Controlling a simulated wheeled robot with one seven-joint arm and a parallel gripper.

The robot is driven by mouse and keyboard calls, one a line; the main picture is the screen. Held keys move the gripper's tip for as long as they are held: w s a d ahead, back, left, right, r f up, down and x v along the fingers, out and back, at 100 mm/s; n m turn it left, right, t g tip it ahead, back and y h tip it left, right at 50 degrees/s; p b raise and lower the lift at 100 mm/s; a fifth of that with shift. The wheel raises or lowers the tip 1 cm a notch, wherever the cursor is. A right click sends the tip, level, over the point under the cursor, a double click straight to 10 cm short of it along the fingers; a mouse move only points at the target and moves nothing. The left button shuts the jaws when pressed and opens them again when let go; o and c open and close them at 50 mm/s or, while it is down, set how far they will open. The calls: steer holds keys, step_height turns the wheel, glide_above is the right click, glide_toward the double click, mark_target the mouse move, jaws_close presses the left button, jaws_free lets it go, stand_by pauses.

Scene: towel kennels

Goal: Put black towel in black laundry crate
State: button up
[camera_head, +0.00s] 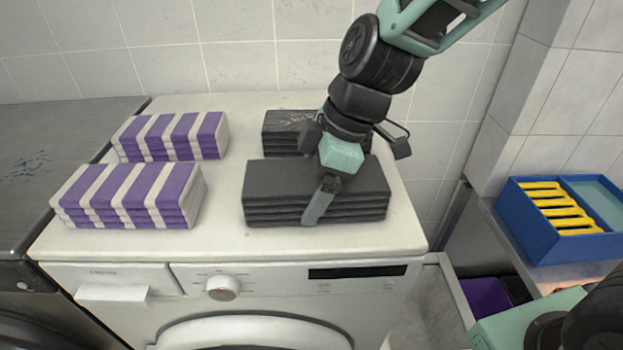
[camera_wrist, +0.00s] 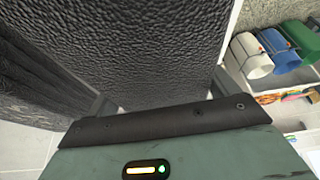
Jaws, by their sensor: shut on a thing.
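A folded black towel (camera_head: 270,190) lies on the white washing machine top, at the front right. My gripper (camera_head: 322,190) reaches down over it from above. One finger shows against the towel's front side; the other is hidden behind it. The gripper is shut on this towel, which looks level and at or very near the surface. In the wrist view the black towel (camera_wrist: 150,45) fills the space between the fingers. A second black towel (camera_head: 283,132) lies behind it, partly covered by my gripper. A dark crate (camera_head: 516,290), seemingly the black laundry crate, shows only in part at the lower right.
Two purple-and-white striped towels (camera_head: 130,195) (camera_head: 172,137) lie to the left on the machine. A purple crate (camera_head: 487,300) adjoins the dark one. A blue box (camera_head: 567,250) with yellow items stands on a shelf at the right. A tiled wall closes the back.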

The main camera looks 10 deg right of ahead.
steer(key=shift+f, duration=0.15)
steer(key=o, duration=0.9)
